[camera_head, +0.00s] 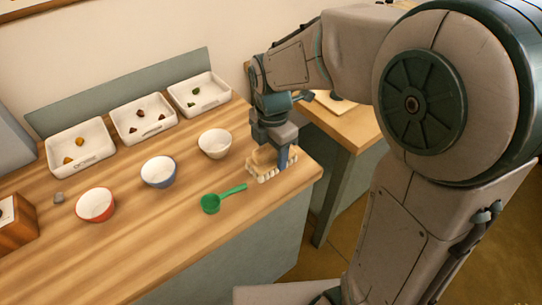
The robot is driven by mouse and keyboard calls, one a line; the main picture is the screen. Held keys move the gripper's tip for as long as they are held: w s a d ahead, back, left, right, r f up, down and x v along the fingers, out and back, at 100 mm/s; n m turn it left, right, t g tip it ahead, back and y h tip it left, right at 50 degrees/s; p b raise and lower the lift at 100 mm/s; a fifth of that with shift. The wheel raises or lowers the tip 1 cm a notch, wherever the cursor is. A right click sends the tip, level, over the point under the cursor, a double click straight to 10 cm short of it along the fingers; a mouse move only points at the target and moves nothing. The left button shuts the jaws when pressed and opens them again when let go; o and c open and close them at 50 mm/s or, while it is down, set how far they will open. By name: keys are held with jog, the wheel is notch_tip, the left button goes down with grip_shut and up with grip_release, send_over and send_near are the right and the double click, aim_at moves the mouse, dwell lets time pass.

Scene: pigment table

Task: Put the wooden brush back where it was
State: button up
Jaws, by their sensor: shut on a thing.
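The wooden brush (263,167) with pale bristles is at the right end of the wooden table (150,240), close to its right edge. My gripper (277,155) points down over the brush and is shut on it. The finger on the right shows beside the brush; the other finger is largely hidden. The bristles face down and look to be at or very near the tabletop; I cannot tell whether they touch it.
A green scoop (220,199) lies left of the brush. White (214,144), blue (158,172) and red (95,205) bowls stand in a row. Behind are three white trays (143,119) holding pigment lumps. A grey stone (58,197) and a wooden box (17,225) are at left. A second table (345,128) stands behind right.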

aim_at(271, 163)
jog(key=shift+w+a+f, duration=0.1)
jog(key=shift+w+f, duration=0.05)
jog(key=shift+f, duration=2)
jog(key=shift+f, duration=0.15)
jog(key=o, duration=1)
jog(key=shift+o, duration=0.2)
